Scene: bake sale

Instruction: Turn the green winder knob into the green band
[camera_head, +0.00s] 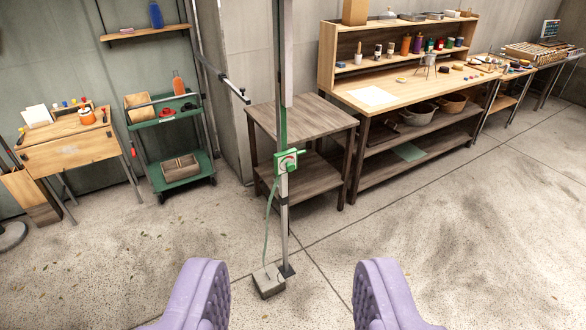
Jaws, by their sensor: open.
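The winder is a small green and white box (288,162) fixed on a grey upright post (282,120) in the middle of the view. A round knob (288,164) shows on its face, with a red mark and a green part reaching to its right. The dial is too small to tell where the pointer stands or where the green band lies. My gripper (289,300) is open and empty, its two purple padded fingers low in the picture. It is well short of the post, with bare floor between the fingers.
A brown table (300,117) stands close behind the post. A workbench (400,90) runs right; a green cart (165,120) and wooden desk (70,145) stand left. The front floor is clear.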

